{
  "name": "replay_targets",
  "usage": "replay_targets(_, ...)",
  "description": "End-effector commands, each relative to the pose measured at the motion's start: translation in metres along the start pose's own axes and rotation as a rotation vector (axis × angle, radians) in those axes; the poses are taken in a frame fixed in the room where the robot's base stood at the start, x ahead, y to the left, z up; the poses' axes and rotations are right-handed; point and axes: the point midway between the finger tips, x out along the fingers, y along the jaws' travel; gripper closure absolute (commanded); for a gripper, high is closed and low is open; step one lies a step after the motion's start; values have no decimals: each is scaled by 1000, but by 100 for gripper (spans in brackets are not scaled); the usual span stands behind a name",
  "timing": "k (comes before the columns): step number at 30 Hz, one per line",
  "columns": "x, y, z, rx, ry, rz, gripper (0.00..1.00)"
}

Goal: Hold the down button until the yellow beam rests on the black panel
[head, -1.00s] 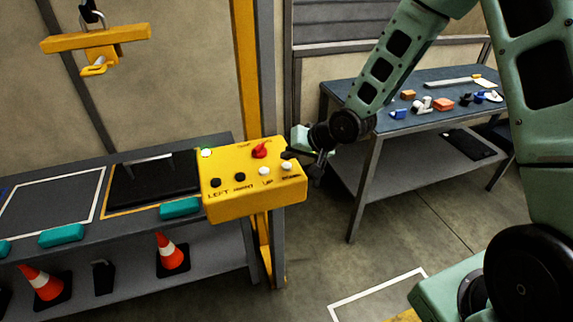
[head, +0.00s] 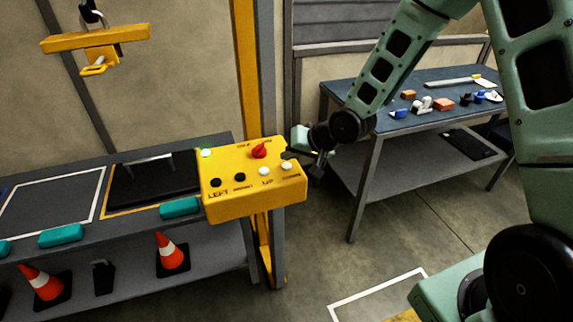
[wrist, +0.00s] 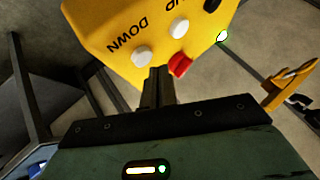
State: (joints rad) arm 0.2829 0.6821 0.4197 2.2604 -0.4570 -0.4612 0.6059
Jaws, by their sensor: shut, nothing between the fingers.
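The yellow beam (head: 95,38) hangs level in the air at upper left, above and left of the black panel (head: 135,193). The panel lies on the left bench and has a grey bar-shaped handle. The yellow control box (head: 252,206) carries the white down button (head: 287,166) at its right end. The button also shows in the wrist view (wrist: 141,54) beside the word DOWN. My gripper (wrist: 160,72) is shut and empty, its tips close to the down button and the red knob. I cannot tell whether they touch the button. In the head view my gripper (head: 290,155) is at the box's back right corner.
The red knob (head: 259,150), white up button (head: 264,171) and two black buttons sit on the box. A green light (head: 207,152) glows. A yellow post (head: 245,70) stands behind it. A blue-topped table (head: 370,108) with small parts stands right.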

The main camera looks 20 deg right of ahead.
Motion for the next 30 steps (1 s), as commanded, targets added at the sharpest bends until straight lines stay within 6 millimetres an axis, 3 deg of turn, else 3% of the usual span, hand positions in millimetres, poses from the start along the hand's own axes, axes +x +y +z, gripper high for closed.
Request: replay_targets(30, 9, 6, 6, 0, 0, 0, 100)
